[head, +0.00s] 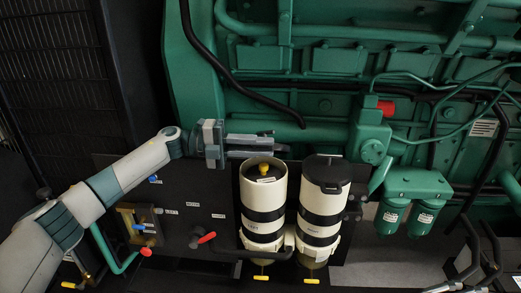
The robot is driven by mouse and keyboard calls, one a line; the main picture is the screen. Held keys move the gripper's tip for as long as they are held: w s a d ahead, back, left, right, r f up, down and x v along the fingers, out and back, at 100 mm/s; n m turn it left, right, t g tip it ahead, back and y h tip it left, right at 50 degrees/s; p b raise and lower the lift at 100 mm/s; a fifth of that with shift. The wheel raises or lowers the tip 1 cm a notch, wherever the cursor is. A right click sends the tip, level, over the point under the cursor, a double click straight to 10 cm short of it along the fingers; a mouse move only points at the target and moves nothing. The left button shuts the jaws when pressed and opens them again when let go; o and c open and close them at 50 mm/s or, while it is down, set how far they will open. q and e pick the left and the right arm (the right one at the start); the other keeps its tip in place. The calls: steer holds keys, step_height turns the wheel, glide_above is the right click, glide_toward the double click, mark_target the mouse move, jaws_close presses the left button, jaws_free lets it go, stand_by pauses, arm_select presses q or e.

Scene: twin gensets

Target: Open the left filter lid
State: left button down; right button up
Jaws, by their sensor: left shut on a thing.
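The left filter (263,196) is a cream canister with black bands. Its top is uncovered, with a yellow knob (264,169) inside the rim. My left gripper (276,146) is just above and behind this rim, its grey fingers pointing right. It is shut on the left filter lid, which is mostly hidden by the fingers, so its exact tilt cannot be told. The right filter (319,205) stands beside it with its black lid (327,174) on. My right gripper is not in view.
The green engine block (330,60) with pipes fills the back. A red-handled valve (206,238) and a brass fitting panel (139,227) are left of the filters. Two green filters (408,205) hang at the right. Black hoses (490,240) are at the lower right.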

arm_select(q)
steer(key=shift+w+r, duration=0.1)
steer(key=c, duration=1.8)
jaws_free()
steer(key=shift+o, duration=0.2)
steer(key=shift+a, duration=0.1)
